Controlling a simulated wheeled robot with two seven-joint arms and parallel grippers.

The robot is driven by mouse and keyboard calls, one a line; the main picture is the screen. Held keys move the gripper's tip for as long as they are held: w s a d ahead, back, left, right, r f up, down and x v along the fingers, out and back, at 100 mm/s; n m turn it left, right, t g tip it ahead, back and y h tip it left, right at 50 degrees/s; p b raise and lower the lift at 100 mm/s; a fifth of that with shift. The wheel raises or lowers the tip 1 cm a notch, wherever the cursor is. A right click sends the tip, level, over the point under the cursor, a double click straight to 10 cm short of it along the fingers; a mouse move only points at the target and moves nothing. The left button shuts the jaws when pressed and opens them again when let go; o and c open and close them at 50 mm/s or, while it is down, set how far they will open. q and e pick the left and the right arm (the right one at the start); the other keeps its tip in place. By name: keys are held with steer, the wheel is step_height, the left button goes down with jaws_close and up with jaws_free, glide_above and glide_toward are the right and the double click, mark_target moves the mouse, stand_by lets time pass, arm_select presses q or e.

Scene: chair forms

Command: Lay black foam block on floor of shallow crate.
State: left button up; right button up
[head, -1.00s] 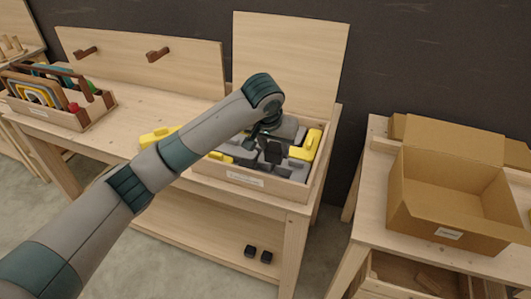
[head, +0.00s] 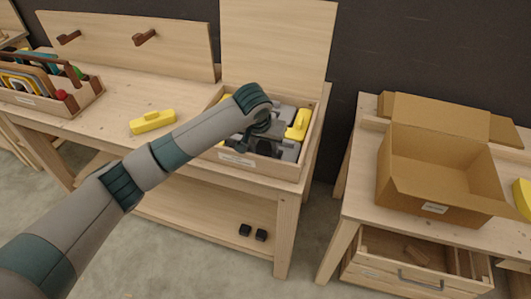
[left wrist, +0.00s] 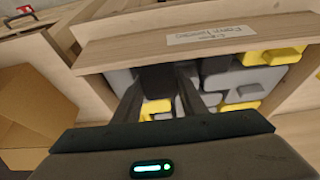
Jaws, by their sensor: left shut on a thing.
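The shallow crate (head: 292,165) is a wooden box with a paper label on its front wall, standing on the bench. Grey and yellow foam blocks lie inside it. My left gripper (head: 258,140) reaches into the crate from above. In the left wrist view the gripper (left wrist: 158,92) is shut on the black foam block (left wrist: 157,78), which sits between its two dark fingers, close behind the labelled wall. Grey blocks flank it. Whether its underside touches the crate floor is hidden. My right gripper is out of view.
A yellow block (head: 153,122) lies on the bench left of the crate. An open cardboard box (head: 440,175) stands on the right bench. A tool carrier (head: 60,105) is at far left. Two small black pieces (head: 253,233) lie on the lower shelf. A tall board rises behind the crate.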

mark_target(266, 154)
arm_select(q)
steer(key=shift+f+p, duration=0.55)
steer(key=shift+f, duration=1.35)
steer(key=o, duration=0.7)
steer(key=shift+f, duration=0.1)
steer(key=shift+s+r, duration=0.15)
steer(key=shift+r, duration=0.4)
steer(key=b+v, duration=0.2)
steer(key=v, duration=0.8)
steer(key=shift+s+a+r, duration=0.1)
steer(key=shift+s+r, duration=0.1)
steer(key=shift+r, duration=0.3)
